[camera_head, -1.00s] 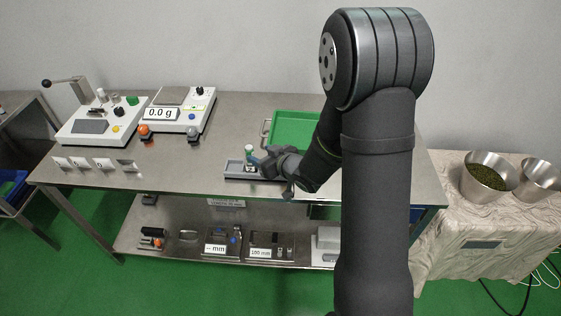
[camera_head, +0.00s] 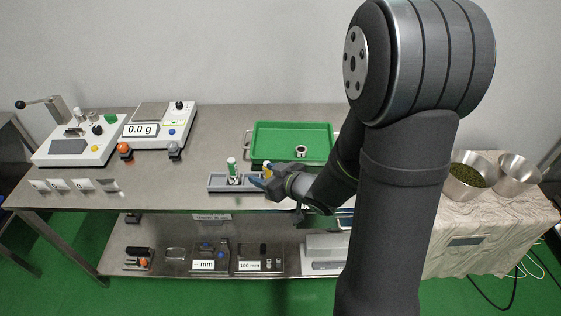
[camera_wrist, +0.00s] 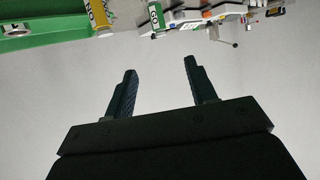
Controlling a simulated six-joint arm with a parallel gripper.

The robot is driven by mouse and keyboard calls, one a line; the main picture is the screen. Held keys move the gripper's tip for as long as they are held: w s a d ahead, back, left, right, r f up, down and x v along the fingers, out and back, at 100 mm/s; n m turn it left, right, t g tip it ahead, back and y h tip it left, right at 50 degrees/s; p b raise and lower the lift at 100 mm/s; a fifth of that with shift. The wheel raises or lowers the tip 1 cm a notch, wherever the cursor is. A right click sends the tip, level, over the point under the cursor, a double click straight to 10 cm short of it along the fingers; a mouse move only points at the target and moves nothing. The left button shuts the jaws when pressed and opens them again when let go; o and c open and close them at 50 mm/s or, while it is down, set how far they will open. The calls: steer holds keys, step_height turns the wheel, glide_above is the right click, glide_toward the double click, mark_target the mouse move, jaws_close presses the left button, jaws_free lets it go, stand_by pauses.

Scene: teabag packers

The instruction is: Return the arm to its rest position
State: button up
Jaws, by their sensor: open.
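My gripper (camera_head: 258,180) is at the front right part of the steel table, by the right end of a small grey rack (camera_head: 216,183). In the wrist view its two dark fingers (camera_wrist: 160,68) stand apart with nothing between them. A green-and-white cylinder (camera_head: 232,166) stands upright in the rack. A yellow cylinder (camera_head: 267,167) shows just behind my gripper, partly hidden. Both also show at the top of the wrist view, the yellow one (camera_wrist: 97,14) and the green-and-white one (camera_wrist: 155,16), apart from the fingers.
A green tray (camera_head: 275,132) with a small metal cup (camera_head: 300,151) lies behind my arm. A scale (camera_head: 160,127) reading 0.0 g and another device (camera_head: 75,142) stand at the left. Metal bowls (camera_head: 468,180) stand on a cloth-covered table at the right.

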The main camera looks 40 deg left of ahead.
mark_target(234, 163)
steer(key=shift+a, duration=0.1)
steer(key=x, duration=1.7)
steer(key=shift+w+a, duration=0.1)
steer(key=shift+a, duration=0.05)
steer(key=v, duration=1.7)
steer(key=x, duration=1.6)
steer(key=shift+a+f, duration=0.2)
steer(key=shift+a, duration=0.1)
step_height(234, 163, up, 4)
steer(key=shift+a+r, duration=0.15)
steer(key=shift+r, duration=0.85)
